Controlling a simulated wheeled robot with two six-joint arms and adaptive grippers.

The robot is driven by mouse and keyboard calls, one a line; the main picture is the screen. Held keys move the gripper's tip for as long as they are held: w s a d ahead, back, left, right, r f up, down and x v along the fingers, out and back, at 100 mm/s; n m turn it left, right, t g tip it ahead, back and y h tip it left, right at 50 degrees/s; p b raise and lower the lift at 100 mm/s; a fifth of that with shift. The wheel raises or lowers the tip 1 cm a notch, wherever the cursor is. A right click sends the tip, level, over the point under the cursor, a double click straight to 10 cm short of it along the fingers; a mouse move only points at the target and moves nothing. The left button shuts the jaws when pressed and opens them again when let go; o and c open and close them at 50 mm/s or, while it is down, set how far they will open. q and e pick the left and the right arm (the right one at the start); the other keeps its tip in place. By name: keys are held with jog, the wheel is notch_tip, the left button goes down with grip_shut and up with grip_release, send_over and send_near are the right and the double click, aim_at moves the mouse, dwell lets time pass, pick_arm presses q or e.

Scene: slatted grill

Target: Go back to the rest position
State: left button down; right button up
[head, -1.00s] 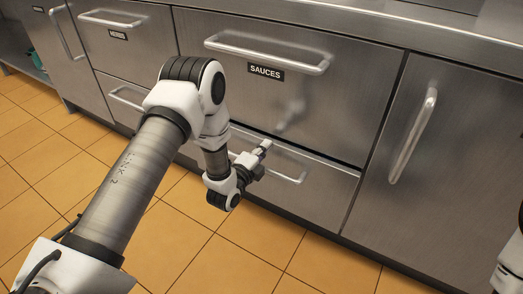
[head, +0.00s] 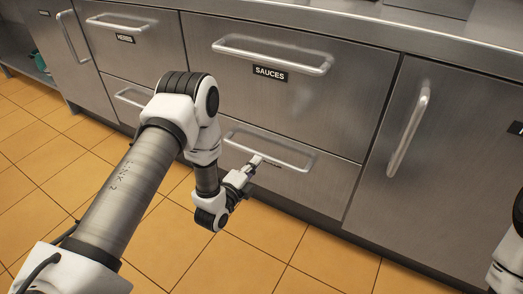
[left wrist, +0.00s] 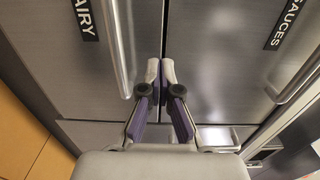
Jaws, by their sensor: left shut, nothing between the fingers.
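My left gripper (head: 256,162) is at the end of the left arm, in front of the lower drawer (head: 332,189) in the head view. It overlaps that drawer's handle (head: 290,164) in the picture; I cannot tell that they touch. In the left wrist view the two fingers (left wrist: 160,70) meet at the tips with nothing between them. My right gripper is out of view; only a piece of my right arm shows at the right edge.
The SAUCES drawer (head: 325,115) with its bar handle (head: 272,55) is above the lower drawer and looks closed. A cabinet door (head: 448,165) with an upright handle (head: 408,130) is on the right. The tiled floor (head: 255,255) in front is clear.

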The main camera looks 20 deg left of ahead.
pick_arm(q)
jog(key=s, duration=0.4)
jog(key=shift+s+a+r+p, duration=0.2)
jog(key=shift+p, duration=0.2)
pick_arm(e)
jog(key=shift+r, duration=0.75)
